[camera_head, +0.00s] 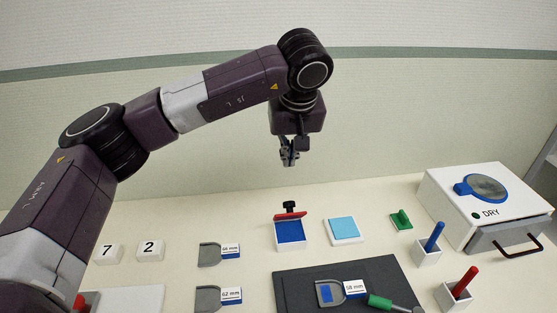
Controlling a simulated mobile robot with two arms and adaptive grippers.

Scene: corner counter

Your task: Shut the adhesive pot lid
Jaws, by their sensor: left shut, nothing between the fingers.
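The pot (290,232), most likely the adhesive pot, is a small square container with a blue inside, standing in the middle of the counter. Its red lid (291,216) with a black knob (290,206) is raised at the back edge, so the blue inside shows. My left gripper (289,160) points down in the air above and behind the pot, apart from the lid. Its fingers are shut with nothing between them. My right gripper is not in view.
A light blue pad (343,229) and a green block (401,219) lie right of the pot. A white DRY box (470,177) stands at the right, near holders with blue (434,236) and red (464,282) handles. A dark mat (300,290) lies in front.

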